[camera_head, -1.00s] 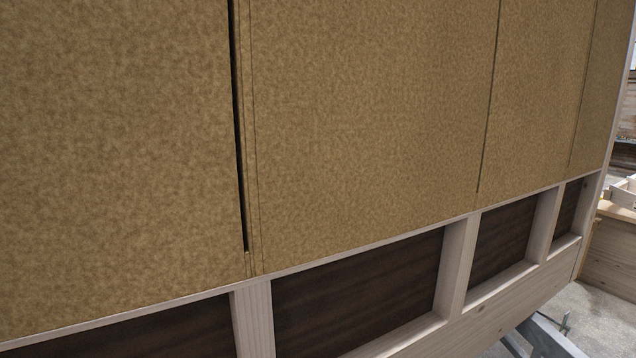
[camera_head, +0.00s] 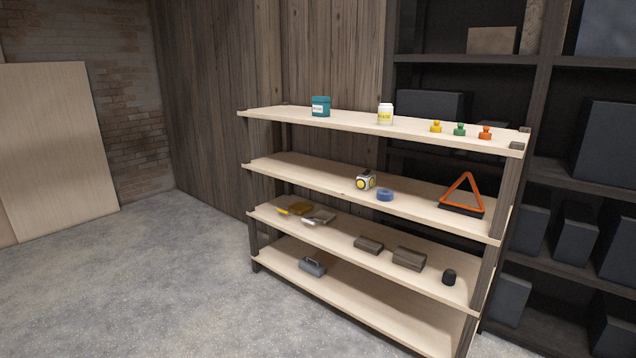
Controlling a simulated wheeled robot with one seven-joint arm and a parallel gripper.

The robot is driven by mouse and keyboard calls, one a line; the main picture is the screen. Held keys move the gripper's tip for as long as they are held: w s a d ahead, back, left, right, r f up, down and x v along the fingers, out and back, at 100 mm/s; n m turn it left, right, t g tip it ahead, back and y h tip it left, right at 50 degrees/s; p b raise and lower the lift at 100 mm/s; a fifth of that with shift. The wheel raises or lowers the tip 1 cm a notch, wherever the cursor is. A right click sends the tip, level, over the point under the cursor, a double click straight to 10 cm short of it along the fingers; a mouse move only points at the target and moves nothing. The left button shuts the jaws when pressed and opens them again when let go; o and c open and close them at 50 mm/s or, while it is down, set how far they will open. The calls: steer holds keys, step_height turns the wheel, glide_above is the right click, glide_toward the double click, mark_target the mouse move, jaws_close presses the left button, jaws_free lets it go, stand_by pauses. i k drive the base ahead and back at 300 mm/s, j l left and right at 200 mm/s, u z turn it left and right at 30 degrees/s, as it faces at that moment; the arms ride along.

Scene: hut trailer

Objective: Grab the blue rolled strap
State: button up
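The blue rolled strap (camera_head: 385,195) is a small round blue roll lying on the second shelf from the top of a light wooden shelf unit. It sits near the front edge of that shelf (camera_head: 310,173), just right of a white, black and yellow box-shaped item (camera_head: 366,180). An orange warning triangle (camera_head: 464,192) on a dark base stands farther right on the same shelf. My gripper is not in view.
Brushes and dark blocks lie on lower shelves. Dark racks (camera_head: 545,120) stand behind at right. Grey floor (camera_head: 150,270) is clear at left.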

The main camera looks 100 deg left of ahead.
mark_target(383, 193)
steer(key=j+u, duration=0.25)
steer(key=u, duration=0.15)
steer(key=j+u, duration=0.2)
steer(key=u, duration=0.2)
steer(key=j+u, duration=0.35)
steer(key=i+j+u, duration=0.1)
steer(key=u, duration=0.3)
steer(key=i+j+u, duration=0.25)
steer(key=j, duration=0.25)
steer(key=i+j+u, duration=0.25)
steer(key=j, duration=0.25)
steer(key=i+j, duration=0.3)
steer(key=i+j+u, duration=0.1)
steer(key=i+u, duration=0.4)
steer(key=i, duration=0.8)
steer(key=i+l, duration=0.15)
steer(key=l, duration=0.2)
steer(key=i+l, duration=0.1)
steer(key=l, duration=0.2)
